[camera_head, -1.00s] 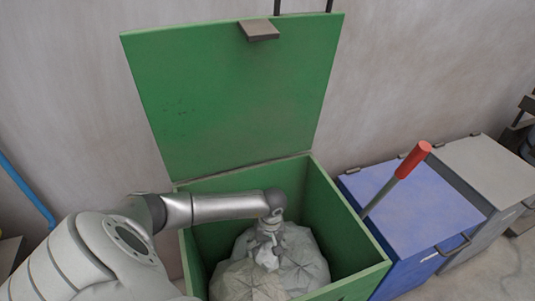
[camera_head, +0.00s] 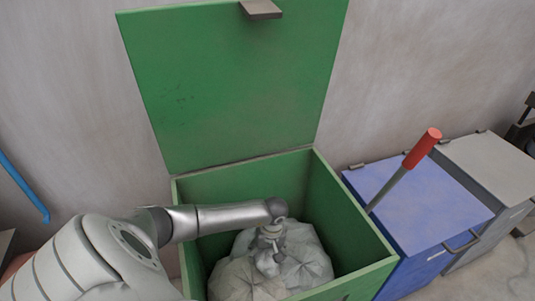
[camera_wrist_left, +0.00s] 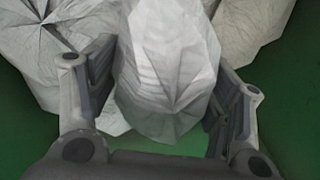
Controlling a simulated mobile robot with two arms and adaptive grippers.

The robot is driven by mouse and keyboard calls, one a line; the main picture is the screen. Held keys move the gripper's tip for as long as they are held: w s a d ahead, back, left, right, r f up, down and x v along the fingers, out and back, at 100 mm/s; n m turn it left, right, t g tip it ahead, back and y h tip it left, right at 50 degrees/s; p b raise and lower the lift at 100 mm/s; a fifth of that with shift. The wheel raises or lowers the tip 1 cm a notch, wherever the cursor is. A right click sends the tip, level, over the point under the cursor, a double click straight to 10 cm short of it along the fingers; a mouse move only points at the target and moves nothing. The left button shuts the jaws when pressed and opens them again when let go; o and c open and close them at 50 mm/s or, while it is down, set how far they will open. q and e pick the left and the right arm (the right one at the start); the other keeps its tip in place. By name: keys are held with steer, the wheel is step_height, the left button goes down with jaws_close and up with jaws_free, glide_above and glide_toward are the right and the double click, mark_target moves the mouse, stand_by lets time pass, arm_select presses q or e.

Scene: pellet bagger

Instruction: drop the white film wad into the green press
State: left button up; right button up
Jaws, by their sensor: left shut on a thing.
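The green press (camera_head: 335,215) stands open with its lid (camera_head: 230,95) raised against the wall. My left gripper (camera_head: 268,263) reaches down inside it, over the crumpled bags at the bottom. In the left wrist view, the gripper's two fingers stand on either side of the white film wad (camera_wrist_left: 168,75), and the gripper is shut on it. The wad is pale, crumpled and creased. In the head view it is hard to tell apart from the pale bags around it. My right gripper is not in view.
Several crumpled pale bags (camera_head: 307,263) fill the press's bottom below the gripper. A blue box (camera_head: 425,200) with a red-handled lever (camera_head: 421,148) stands right of the press, and a grey box (camera_head: 490,165) beyond it.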

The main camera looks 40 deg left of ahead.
arm_select(q)
steer(key=o, duration=1.1)
steer(key=r, duration=1.2)
steer(key=shift+w+d, duration=0.35)
steer(key=shift+w, duration=0.05)
